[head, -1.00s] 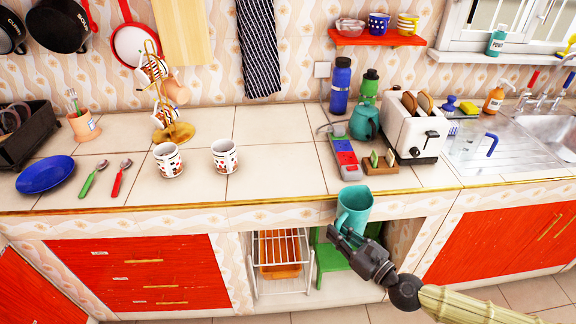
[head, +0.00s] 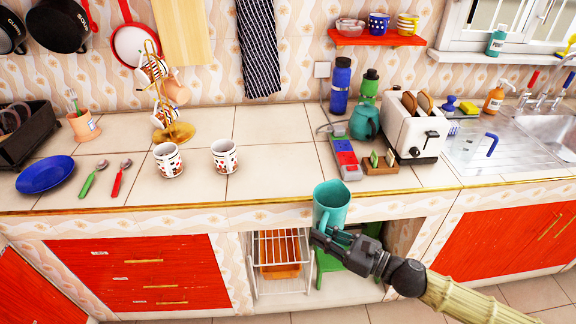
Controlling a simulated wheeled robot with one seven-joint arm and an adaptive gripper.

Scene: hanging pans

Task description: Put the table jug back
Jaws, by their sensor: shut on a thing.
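My gripper (head: 326,238) is shut on a teal jug (head: 331,205) and holds it upright in the air, in front of the counter's front edge. The jug's open top faces up toward the camera. The fingers are at its lower side, and the exact contact is partly hidden. A clear jug with a blue handle (head: 468,146) stands on the sink's drainboard at the right.
The tiled counter (head: 270,180) has bare room between two patterned mugs (head: 224,157) and a red-blue scale-like item (head: 345,158). A teal pot (head: 364,122) stands beside the white toaster (head: 416,135). Below is an open niche with a white rack (head: 281,262) and green stool (head: 345,260).

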